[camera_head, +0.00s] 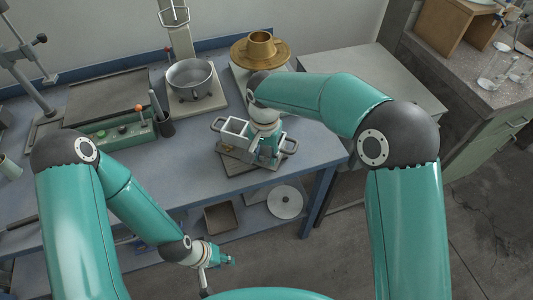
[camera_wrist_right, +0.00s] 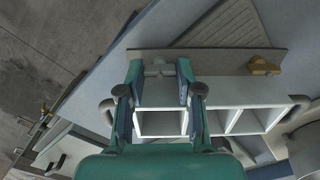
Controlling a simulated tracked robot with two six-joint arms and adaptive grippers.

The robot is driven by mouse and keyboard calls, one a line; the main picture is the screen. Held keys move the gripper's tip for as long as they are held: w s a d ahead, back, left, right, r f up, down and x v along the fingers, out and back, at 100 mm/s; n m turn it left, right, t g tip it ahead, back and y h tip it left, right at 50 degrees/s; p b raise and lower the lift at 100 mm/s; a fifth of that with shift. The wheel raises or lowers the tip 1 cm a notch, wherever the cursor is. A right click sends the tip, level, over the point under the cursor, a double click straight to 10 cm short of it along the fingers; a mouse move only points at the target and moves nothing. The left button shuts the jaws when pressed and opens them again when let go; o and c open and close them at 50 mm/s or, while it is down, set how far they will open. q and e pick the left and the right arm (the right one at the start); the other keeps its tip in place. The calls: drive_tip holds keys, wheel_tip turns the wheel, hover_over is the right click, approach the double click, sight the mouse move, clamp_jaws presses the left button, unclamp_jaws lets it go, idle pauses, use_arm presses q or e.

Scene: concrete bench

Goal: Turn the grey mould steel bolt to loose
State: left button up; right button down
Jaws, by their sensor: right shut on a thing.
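The three-cell mould (camera_head: 232,126) sits near the front edge of the blue bench in the head view, and its pale compartments (camera_wrist_right: 235,122) show in the right wrist view. The grey steel bolt (camera_wrist_right: 158,68) is at the mould's side plate, between my right fingertips (camera_wrist_right: 160,72). My right gripper is shut on it, with a finger on either side. In the head view my right gripper (camera_head: 268,148) covers the bolt. A brass-coloured bolt (camera_wrist_right: 263,66) sits farther right on the same plate. My left gripper (camera_head: 222,259) hangs empty in front of the bench; its finger opening is too small to judge.
A metal pot (camera_head: 192,77) on a stand and a brass vessel (camera_head: 259,48) stand behind the mould. A green control box (camera_head: 115,133) and a dark flat plate (camera_head: 110,95) are to the left. A tray (camera_head: 220,218) and a white disc (camera_head: 285,202) lie on the lower shelf.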

drive_tip(key=c, duration=0.8)
unclamp_jaws()
drive_tip(key=shift+o, duration=0.2)
wheel_tip(320, 180, up, 12)
drive_tip(key=shift+f, duration=0.1)
